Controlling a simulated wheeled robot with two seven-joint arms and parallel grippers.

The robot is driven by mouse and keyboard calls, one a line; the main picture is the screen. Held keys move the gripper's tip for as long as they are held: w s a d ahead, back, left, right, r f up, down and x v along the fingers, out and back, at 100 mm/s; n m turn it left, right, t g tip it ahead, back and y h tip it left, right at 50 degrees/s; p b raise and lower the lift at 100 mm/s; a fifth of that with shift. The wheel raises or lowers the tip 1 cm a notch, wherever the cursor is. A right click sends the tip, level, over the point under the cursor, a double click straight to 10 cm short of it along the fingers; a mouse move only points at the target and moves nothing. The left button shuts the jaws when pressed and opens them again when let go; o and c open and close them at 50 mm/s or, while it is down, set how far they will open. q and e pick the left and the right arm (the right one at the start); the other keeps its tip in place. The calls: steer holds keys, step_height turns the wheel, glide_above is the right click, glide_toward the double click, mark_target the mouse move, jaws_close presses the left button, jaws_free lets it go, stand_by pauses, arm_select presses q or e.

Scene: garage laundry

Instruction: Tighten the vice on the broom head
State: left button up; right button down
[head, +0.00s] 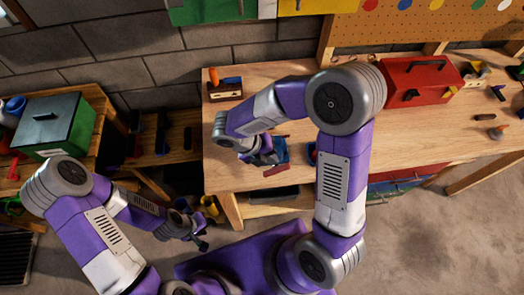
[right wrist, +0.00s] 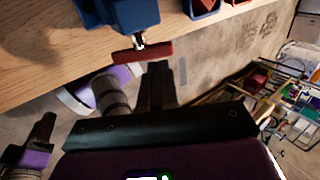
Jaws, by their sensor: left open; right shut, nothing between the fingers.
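The blue vice (head: 283,148) is at the front edge of the workbench, partly behind my right gripper. Its red handle bar (head: 276,170) sticks out in front of the bench edge. In the right wrist view the blue vice body (right wrist: 132,14) is at the top, with the red bar (right wrist: 143,52) on a metal screw below it. My right gripper (head: 268,160) is shut and empty; its fingers (right wrist: 157,72) lie close to the bar, and I cannot tell if they touch it. My left gripper (head: 203,242) is open, low in front of the bench. I cannot make out the broom head.
A small blue and red item (head: 312,152) is right of the vice. A wooden block with tools (head: 225,90) stands at the back left of the bench, a red toolbox (head: 425,85) at the back right. A green box (head: 52,124) is on the left shelf. The bench's right middle is mostly clear.

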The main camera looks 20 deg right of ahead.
mark_target(283, 166)
steer(key=x, duration=0.5)
steer(key=shift+b, duration=0.3)
